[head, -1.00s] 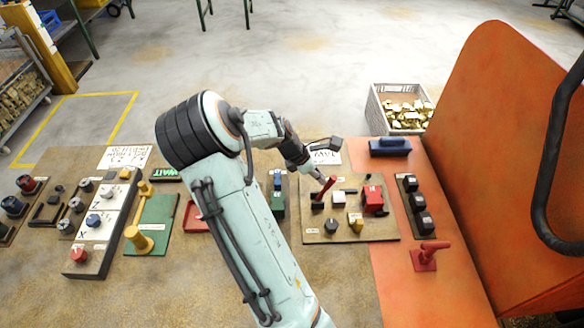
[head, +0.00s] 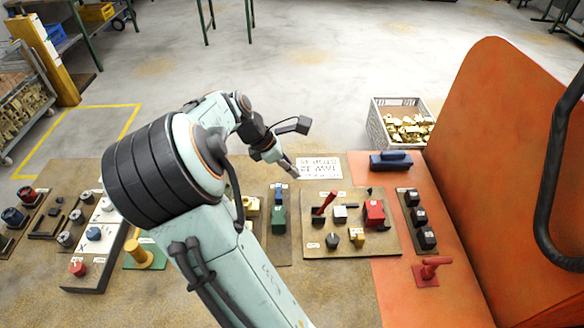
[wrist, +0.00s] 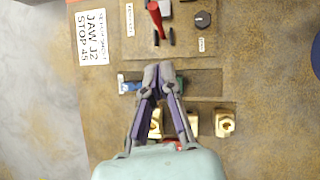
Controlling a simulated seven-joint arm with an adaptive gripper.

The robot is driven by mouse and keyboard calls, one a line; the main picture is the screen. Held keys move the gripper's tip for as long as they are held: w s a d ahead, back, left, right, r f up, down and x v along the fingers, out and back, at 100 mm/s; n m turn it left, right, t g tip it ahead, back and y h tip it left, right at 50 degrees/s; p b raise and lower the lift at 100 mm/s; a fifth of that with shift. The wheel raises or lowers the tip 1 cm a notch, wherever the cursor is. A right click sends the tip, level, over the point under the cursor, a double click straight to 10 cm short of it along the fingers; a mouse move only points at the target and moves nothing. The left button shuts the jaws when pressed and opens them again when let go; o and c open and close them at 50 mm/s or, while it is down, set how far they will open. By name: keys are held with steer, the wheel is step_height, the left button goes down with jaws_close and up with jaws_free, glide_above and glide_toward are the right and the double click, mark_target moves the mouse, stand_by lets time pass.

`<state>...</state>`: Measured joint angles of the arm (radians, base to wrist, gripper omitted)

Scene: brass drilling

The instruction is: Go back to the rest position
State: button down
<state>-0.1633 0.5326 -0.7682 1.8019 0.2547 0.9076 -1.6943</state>
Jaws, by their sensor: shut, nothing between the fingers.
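My gripper (head: 291,170) is in the air above the bench, near the white paper label (head: 320,169) and left of the panel with the red lever. In the wrist view my gripper (wrist: 158,68) has its fingertips together with nothing between them. Below it are a blue block (wrist: 130,86), partly hidden green parts and several brass pieces, one of them a brass fitting (wrist: 224,124) at the right. The red lever (head: 327,203) stands on its panel, apart from my gripper; it also shows in the wrist view (wrist: 155,18).
The control panel (head: 312,243) carries a red block (head: 374,211) and several knobs. A grey crate (head: 377,124) of brass parts stands behind the bench. A tall orange guard (head: 480,150) rises at the right. A button panel (head: 85,285) lies at the left.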

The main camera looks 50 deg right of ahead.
stand_by(0.3)
steer(key=s+a+r+t+y, duration=0.2)
steer(key=a+r+t, duration=0.15)
steer(key=a, duration=0.35)
steer(key=s+a+r+t+y, duration=0.2)
steer(key=a+r+y, duration=0.15)
steer(key=a, duration=0.45)
steer(key=s+a+f+m+g, duration=0.2)
steer(key=s+a+f+m, duration=0.1)
steer(key=s+a+m, duration=0.6)
steer(key=s+a, duration=0.2)
steer(key=s, duration=0.1)
steer(key=shift+s+a+f+m+g, duration=0.25)
steer(key=shift+s+f+m+g, duration=0.05)
steer(key=shift+f+m+g, duration=0.1)
steer(key=shift+y, duration=0.25)
stand_by(0.8)
